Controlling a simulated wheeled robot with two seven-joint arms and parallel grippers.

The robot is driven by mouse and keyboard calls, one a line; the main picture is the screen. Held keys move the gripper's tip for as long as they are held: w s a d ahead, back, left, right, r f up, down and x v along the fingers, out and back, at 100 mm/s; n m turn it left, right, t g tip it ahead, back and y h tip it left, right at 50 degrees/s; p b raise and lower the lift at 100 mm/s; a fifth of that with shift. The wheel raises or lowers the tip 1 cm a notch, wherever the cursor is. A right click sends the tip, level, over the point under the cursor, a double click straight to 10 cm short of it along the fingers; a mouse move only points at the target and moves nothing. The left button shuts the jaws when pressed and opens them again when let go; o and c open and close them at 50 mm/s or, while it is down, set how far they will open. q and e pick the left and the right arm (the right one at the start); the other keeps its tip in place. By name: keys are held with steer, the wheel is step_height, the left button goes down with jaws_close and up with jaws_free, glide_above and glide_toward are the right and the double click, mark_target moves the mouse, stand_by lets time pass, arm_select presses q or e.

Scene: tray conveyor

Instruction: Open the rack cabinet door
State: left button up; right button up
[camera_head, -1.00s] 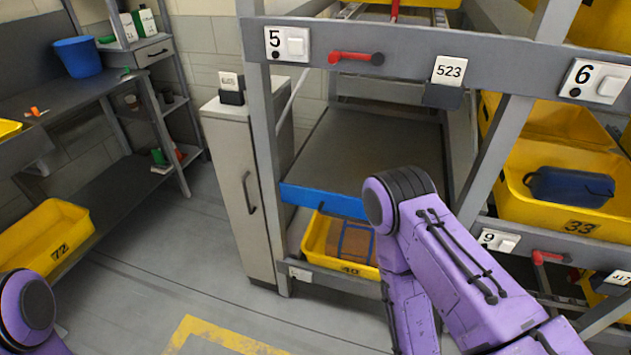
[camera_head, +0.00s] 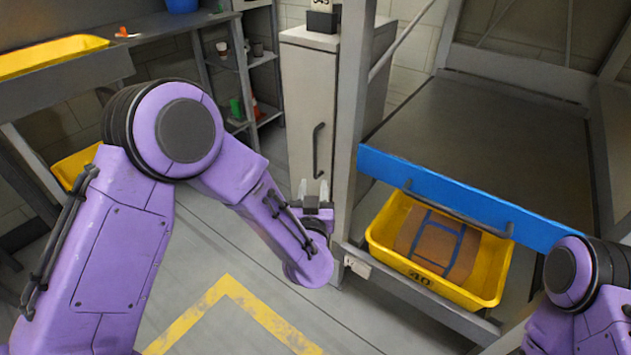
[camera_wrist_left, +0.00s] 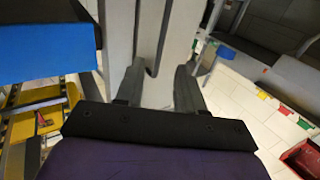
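The rack cabinet (camera_head: 309,90) is a narrow, pale cabinet left of the rack post. Its door appears shut and carries a dark vertical handle (camera_head: 318,150). My left gripper (camera_head: 312,188) is just below the handle in the head view, in front of the door. In the left wrist view the two fingers (camera_wrist_left: 158,78) are spread apart with nothing held. The handle (camera_wrist_left: 153,55) shows beyond and between them; I cannot tell if they touch it. My right arm shows at the lower right of the head view, but its gripper is out of frame.
A grey rack post (camera_head: 352,120) stands right beside the cabinet. A blue bar (camera_head: 465,192) crosses the rack above a yellow bin (camera_head: 490,290) holding a brown box (camera_head: 437,245). A workbench (camera_head: 105,72) stands at the left. The floor before the cabinet is open.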

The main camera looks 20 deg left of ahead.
mark_target(315, 157)
arm_select(q)
steer(key=x, duration=1)
steer(key=shift+w+a+r, duration=0.15)
steer(key=shift+a, duration=0.05)
jaws_close()
